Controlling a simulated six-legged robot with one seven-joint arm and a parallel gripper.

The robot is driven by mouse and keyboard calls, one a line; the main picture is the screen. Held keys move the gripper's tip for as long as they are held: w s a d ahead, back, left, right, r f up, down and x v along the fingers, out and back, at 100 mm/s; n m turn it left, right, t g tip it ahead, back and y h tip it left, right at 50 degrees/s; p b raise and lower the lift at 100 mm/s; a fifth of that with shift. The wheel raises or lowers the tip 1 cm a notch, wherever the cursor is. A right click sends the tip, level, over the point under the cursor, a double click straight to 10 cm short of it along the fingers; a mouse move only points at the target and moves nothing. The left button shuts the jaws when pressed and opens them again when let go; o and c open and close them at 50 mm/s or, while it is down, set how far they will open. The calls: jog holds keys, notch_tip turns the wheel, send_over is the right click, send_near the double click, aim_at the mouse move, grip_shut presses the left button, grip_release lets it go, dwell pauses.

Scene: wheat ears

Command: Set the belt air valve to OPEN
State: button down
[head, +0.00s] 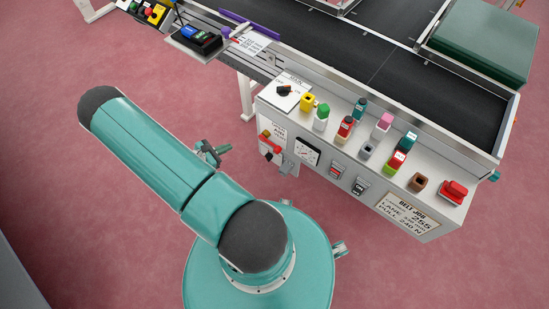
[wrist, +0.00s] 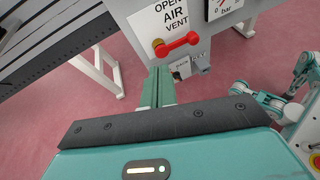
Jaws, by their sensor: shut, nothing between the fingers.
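The belt air valve has a red lever handle (wrist: 179,45) below a white label (wrist: 163,20) reading OPEN, AIR and VENT in the wrist view. The lever lies nearly level, its right end a little higher, with a brass-coloured part at its left end. In the head view the red handle (head: 270,141) is on the left end of the grey control panel. My gripper (wrist: 158,82) is shut and empty, its green fingers just below and left of the lever, seemingly apart from it. In the head view my gripper (head: 216,151) is left of the panel, partly hidden by my arm.
A pressure gauge (head: 307,151) sits right of the valve. The panel top holds a black rotary switch (head: 284,90), several coloured blocks and a red button (head: 453,191). A dark conveyor belt (head: 400,75) runs behind.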

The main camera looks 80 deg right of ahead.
aim_at(270, 144)
jog(key=s+f+n+t+h, duration=0.1)
jog(key=s+f+n, duration=0.4)
jog(key=s+f, duration=0.8)
notch_tip(270, 144, down, 2)
jog(key=shift+s+f+n+h, duration=0.25)
jog(key=shift+s+n+h, duration=0.05)
jog(key=shift+s, duration=0.05)
jog(key=s+d, duration=0.3)
jog(key=d, duration=0.5)
jog(key=shift+s+d+r, duration=0.3)
jog(key=shift+r, duration=0.1)
jog(key=shift+r, duration=0.1)
